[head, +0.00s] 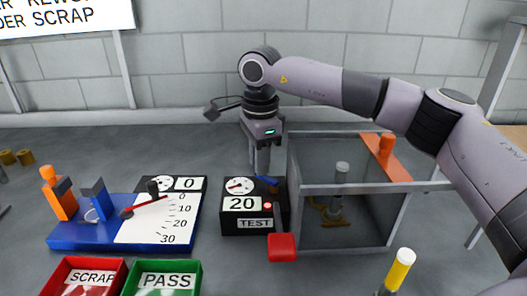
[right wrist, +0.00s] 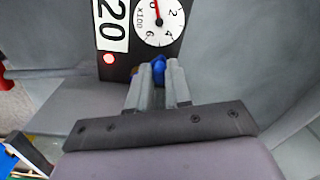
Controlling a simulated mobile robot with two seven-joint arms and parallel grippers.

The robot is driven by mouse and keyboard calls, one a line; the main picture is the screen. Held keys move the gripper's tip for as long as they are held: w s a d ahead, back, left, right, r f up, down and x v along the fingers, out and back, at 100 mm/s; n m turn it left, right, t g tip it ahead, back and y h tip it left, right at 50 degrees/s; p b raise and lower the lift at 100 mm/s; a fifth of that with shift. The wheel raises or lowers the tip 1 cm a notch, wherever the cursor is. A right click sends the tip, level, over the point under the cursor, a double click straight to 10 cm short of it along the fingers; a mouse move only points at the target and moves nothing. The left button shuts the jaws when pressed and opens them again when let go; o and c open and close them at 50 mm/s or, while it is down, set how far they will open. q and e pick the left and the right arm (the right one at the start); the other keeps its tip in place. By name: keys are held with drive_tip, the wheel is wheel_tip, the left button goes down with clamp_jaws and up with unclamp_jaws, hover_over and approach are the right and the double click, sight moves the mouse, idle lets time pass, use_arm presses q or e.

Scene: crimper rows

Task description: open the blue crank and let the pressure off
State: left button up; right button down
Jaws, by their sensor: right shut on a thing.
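The blue crank (head: 267,182) sits on the top of the black test box (head: 232,222), by the corner of the clear-walled chamber. In the right wrist view the crank (right wrist: 160,66) shows as a blue end between and beyond my fingers; the rest is hidden. My right gripper (head: 260,172) comes down from above and is shut on the crank. It also shows in the right wrist view (right wrist: 158,86). The box has a round dial (head: 239,186), a plate reading 20 and a lit red lamp (head: 267,206). My left gripper is not in view.
The clear chamber (head: 392,232) with grey frame stands right of the box, with an orange handle (head: 385,147) on top. A red block (head: 282,247) is at its front left. A blue gauge base (head: 90,236), red SCRAP bin (head: 118,270) and green PASS bin (head: 195,277) lie left.

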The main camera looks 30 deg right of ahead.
drive_tip(key=shift+s+a+n+p, duration=0.1)
drive_tip(key=shift+s+a+n, duration=0.1)
drive_tip(key=shift+n, duration=0.55)
drive_tip(key=shift+s+a+n+p, duration=0.1)
drive_tip(key=shift+a+n, duration=0.15)
drive_tip(key=shift+n, duration=0.55)
drive_tip(key=shift+s+a+n+p, duration=0.1)
drive_tip(key=shift+s+a+n, duration=0.1)
drive_tip(key=shift+n, duration=0.55)
drive_tip(key=c, duration=1.1)
unclamp_jaws()
drive_tip(key=shift+o, duration=0.2)
wheel_tip(320, 180, up, 7)
drive_tip(key=shift+s, duration=0.15)
